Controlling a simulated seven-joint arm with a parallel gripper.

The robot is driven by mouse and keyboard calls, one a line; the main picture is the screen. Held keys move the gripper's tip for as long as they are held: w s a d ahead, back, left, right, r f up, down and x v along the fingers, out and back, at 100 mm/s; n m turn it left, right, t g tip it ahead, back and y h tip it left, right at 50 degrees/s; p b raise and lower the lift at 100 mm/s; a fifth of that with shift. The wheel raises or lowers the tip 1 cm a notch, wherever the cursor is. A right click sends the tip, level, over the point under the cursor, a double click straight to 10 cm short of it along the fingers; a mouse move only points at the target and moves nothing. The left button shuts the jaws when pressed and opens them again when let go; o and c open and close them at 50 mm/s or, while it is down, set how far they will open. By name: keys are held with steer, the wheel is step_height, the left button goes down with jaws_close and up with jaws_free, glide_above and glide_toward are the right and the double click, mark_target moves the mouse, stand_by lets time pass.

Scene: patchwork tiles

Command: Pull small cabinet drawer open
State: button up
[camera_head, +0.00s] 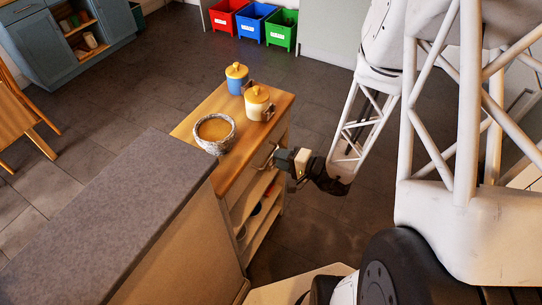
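The small cabinet (188,127) has a wooden top and stands in the middle of the view beside a grey counter. Its front faces right, with open shelves (262,224) low down. The drawer front just under the top is seen at a steep angle and is partly hidden by my gripper; I see no clear gap at it. My gripper (271,158) is at the upper front of the cabinet, its fingers pointing left toward the drawer area. The fingertips are small and dark, so I cannot tell whether they touch or hold a handle.
On the cabinet top stand a blue and yellow jar (237,82), a cream jar (257,106) and a bowl (215,132). The grey counter (115,215) adjoins at lower left. Red, blue and green bins (257,25) stand at the back. Floor (330,235) right of the cabinet is clear.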

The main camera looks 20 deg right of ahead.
steer(key=shift+x, duration=1.9)
jaws_close()
